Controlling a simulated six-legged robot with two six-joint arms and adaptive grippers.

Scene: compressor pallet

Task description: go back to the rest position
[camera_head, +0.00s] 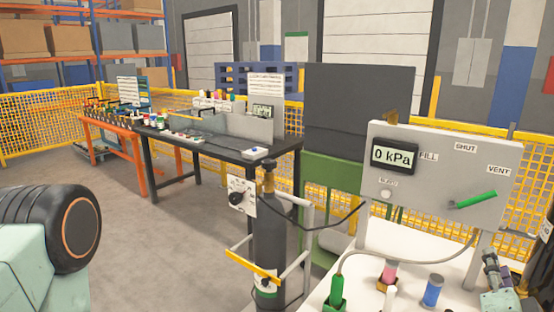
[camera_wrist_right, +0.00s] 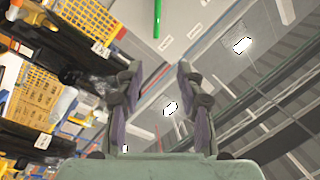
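My right gripper (camera_head: 492,265) is at the lower right of the head view, above the right part of the white bench and below the grey panel (camera_head: 425,160). In the right wrist view its two fingers (camera_wrist_right: 158,78) are spread with nothing between them. The green lever (camera_head: 474,200) on the panel is apart from the gripper and points right, below the VENT label. The lever also shows at the top of the right wrist view (camera_wrist_right: 157,18). The panel display (camera_head: 394,156) reads 0 kPa. Part of my left arm is at the left edge; its gripper is out of view.
A white bench (camera_head: 375,244) holds a green-topped hose fitting (camera_head: 336,291), a pink-topped item (camera_head: 389,272) and a blue cylinder (camera_head: 433,290). A dark gas cylinder (camera_head: 270,230) stands in a cart left of it. A black workbench (camera_head: 215,142) is behind. The floor at left is clear.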

